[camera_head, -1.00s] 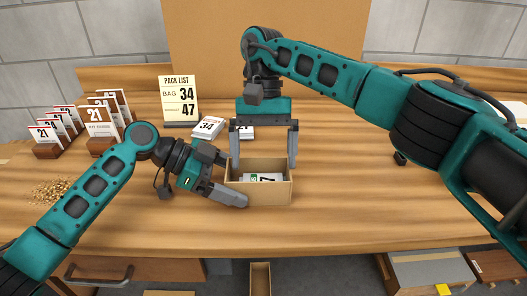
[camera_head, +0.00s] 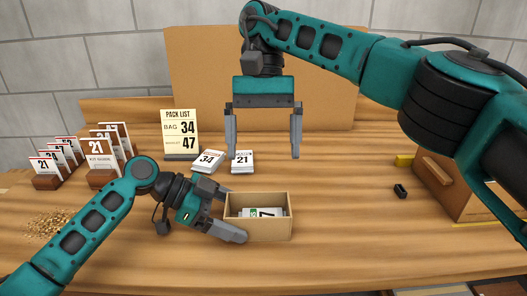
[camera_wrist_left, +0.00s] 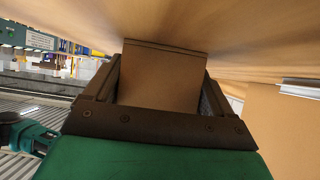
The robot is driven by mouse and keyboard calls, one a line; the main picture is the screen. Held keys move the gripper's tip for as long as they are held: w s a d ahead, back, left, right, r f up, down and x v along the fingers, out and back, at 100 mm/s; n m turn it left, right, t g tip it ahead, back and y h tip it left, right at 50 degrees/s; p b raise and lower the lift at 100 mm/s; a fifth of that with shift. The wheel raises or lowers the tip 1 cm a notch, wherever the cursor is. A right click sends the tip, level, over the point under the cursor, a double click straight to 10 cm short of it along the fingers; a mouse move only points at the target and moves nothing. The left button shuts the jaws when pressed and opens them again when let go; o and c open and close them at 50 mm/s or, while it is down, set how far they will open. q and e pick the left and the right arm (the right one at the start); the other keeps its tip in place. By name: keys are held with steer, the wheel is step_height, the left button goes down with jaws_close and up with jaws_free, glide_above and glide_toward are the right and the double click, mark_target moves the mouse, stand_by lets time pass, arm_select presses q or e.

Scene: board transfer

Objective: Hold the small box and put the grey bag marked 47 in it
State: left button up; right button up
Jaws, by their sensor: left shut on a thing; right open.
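The small tan box (camera_head: 258,231) stands on the table in front of me. My left gripper (camera_head: 226,213) is shut on its left side; the left wrist view shows the box (camera_wrist_left: 160,82) between the fingers. A pale bag (camera_head: 262,212) with a green patch and a black 7 lies inside the box; the rest of its marking is hidden. My right gripper (camera_head: 264,145) is open and empty, above and behind the box. The pack list sign (camera_head: 180,134) reads bag 34 and 47.
White packets marked 34 (camera_head: 208,160) and 21 (camera_head: 242,161) lie behind the box. Card racks marked 21 (camera_head: 103,158) stand at left, near a pile of small golden bits (camera_head: 48,223). A brown case (camera_head: 440,184) and a small black object (camera_head: 400,191) are at right.

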stand_by(0.4)
arm_select(q)
steer(key=o, duration=0.7)
steer(key=shift+c, duration=0.2)
steer(key=shift+p+v, duration=0.95)
steer(key=shift+v, duration=2.8)
steer(key=shift+a, duration=0.25)
